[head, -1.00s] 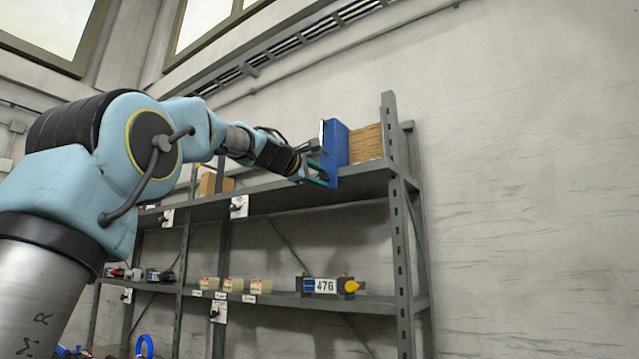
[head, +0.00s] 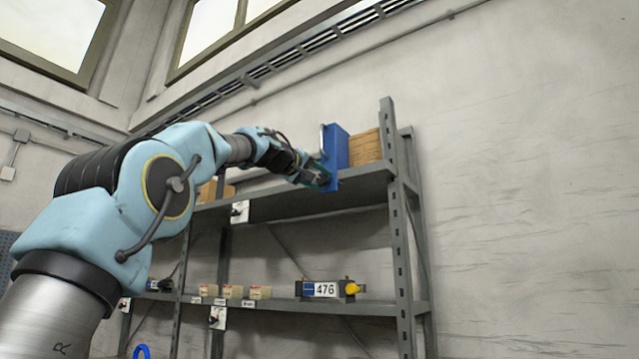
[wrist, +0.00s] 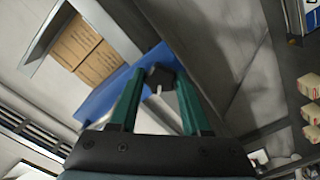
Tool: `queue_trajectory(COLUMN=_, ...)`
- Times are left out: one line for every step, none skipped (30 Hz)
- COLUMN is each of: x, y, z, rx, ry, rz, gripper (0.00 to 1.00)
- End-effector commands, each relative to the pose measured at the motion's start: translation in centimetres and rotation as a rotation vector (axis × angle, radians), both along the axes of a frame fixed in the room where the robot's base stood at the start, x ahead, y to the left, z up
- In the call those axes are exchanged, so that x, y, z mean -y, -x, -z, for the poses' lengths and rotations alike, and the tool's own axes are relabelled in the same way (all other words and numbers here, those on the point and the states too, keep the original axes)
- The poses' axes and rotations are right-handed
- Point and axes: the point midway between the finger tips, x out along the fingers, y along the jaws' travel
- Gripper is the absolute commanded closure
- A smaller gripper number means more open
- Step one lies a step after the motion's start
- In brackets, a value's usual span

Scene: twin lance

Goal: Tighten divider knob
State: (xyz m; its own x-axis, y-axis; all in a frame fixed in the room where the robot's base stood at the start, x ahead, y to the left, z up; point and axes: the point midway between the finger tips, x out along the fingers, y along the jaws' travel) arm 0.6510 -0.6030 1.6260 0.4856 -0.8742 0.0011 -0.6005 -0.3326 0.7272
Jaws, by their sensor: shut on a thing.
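The blue divider (head: 336,150) stands upright near the right end of the upper shelf, beside cardboard boxes. In the wrist view the blue divider (wrist: 108,98) lies behind the fingers. A dark knob (wrist: 160,77) with a pale pointer sits at its lower edge, between the tips of my green fingers. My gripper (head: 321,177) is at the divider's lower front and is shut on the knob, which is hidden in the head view. The wrist view also shows my gripper (wrist: 159,84) around the knob.
The upper shelf (head: 275,200) runs beside my gripper, with a grey post (head: 397,220) to the right. Cardboard boxes (head: 365,148) stand right of the divider. The lower shelf holds a unit marked 476 (head: 326,289) and small beige bins (head: 232,291).

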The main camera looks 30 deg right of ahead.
Motion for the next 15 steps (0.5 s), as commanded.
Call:
queue_trajectory(x=0.06, y=-0.03, z=0.33, rx=0.036, ry=-0.023, rz=0.001, gripper=1.0)
queue_trajectory(x=0.07, y=-0.02, z=0.35, rx=0.06, ry=-0.037, rz=0.002, gripper=1.0)
queue_trajectory(x=0.06, y=-0.01, z=0.33, rx=0.093, ry=-0.055, rz=0.002, gripper=1.0)
queue_trajectory(x=0.05, y=-0.02, z=0.31, rx=0.118, ry=-0.07, rz=0.002, gripper=1.0)
queue_trajectory(x=0.04, y=-0.03, z=0.31, rx=0.144, ry=-0.084, rz=0.002, gripper=1.0)
queue_trajectory(x=0.05, y=-0.03, z=0.33, rx=0.177, ry=-0.102, rz=0.002, gripper=1.0)
queue_trajectory(x=0.06, y=-0.04, z=0.34, rx=0.201, ry=-0.116, rz=0.002, gripper=1.0)
queue_trajectory(x=0.06, y=-0.04, z=0.33, rx=0.226, ry=-0.129, rz=0.002, gripper=1.0)
queue_trajectory(x=0.07, y=-0.04, z=0.33, rx=0.259, ry=-0.148, rz=0.002, gripper=1.0)
queue_trajectory(x=0.08, y=-0.04, z=0.33, rx=0.283, ry=-0.161, rz=0.002, gripper=1.0)
queue_trajectory(x=0.08, y=-0.06, z=0.35, rx=0.308, ry=-0.175, rz=0.002, gripper=1.0)
queue_trajectory(x=0.08, y=-0.07, z=0.36, rx=0.34, ry=-0.195, rz=0.002, gripper=1.0)
queue_trajectory(x=0.06, y=-0.07, z=0.35, rx=0.363, ry=-0.207, rz=0.002, gripper=1.0)
queue_trajectory(x=0.06, y=-0.05, z=0.33, rx=0.386, ry=-0.219, rz=0.002, gripper=1.0)
queue_trajectory(x=0.07, y=-0.03, z=0.33, rx=0.417, ry=-0.236, rz=0.002, gripper=1.0)
